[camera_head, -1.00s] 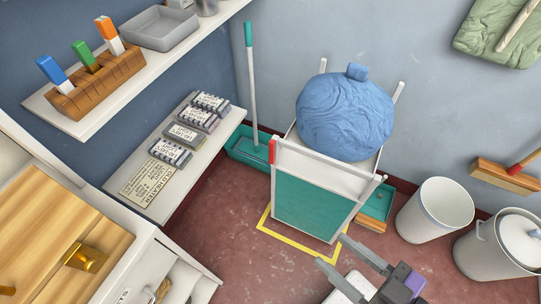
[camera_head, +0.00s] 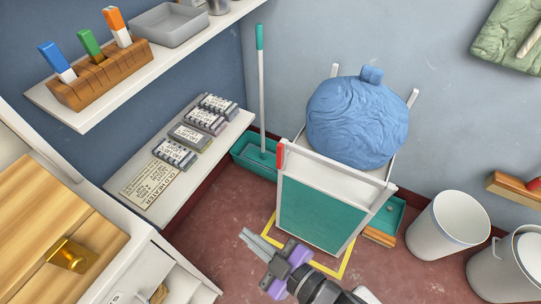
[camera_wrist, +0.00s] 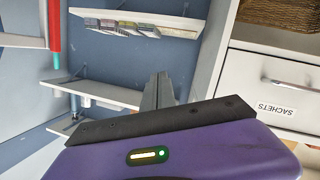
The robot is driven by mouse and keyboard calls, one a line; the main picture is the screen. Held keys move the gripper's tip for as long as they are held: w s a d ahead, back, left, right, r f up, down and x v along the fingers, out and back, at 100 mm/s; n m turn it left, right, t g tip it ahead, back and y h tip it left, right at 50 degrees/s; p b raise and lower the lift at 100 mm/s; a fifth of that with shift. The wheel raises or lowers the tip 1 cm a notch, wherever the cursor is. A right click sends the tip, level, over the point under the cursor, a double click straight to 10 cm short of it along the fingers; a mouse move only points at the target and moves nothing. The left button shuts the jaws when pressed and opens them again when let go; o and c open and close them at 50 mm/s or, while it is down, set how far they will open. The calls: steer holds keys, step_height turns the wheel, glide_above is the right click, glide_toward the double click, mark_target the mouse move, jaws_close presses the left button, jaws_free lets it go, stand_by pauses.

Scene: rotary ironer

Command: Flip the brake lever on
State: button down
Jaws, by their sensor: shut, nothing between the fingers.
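The red brake lever (camera_head: 281,153) is at the upper left corner of a white cart (camera_head: 340,178) with a teal front panel. It lies close along the left post, pointing up. A red bar at the left edge of the wrist view (camera_wrist: 55,25) appears to be the same lever. My gripper (camera_head: 248,236) is shut and empty, below and left of the lever, in front of the cart's lower left. It is apart from the lever. The wrist view shows its fingers (camera_wrist: 158,90) together, pointing away past the purple body.
A large blue bundle (camera_head: 357,122) sits on the cart. A teal-handled pole (camera_head: 262,90) stands in a teal bin behind left. A low shelf (camera_head: 185,185) holds several grey packs. White bins (camera_head: 447,225) stand right. Yellow tape (camera_head: 347,260) marks the floor.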

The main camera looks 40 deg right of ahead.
mark_target(280, 157)
steer(key=w+f+n+g+h+b, duration=0.1)
steer(key=w+f+n+h, duration=0.2)
steer(key=w, duration=0.5)
steer(key=w+f+n+h+b, duration=0.1)
steer(key=w+f+h, duration=0.1)
steer(key=w+f, duration=0.35)
steer(key=d+r+m+g+h, duration=0.2)
steer(key=d+r+h, duration=0.3)
steer(key=d+h, duration=0.5)
steer(key=shift+w+d+r+g+h+b, duration=0.2)
steer(key=shift+w+r+g+h+b, duration=0.1)
steer(key=shift+w+h+b, duration=0.2)
steer(key=w+d+p, duration=0.1)
steer(key=w+d, duration=0.1)
steer(key=d, duration=0.7)
steer(key=shift+w, duration=0.4)
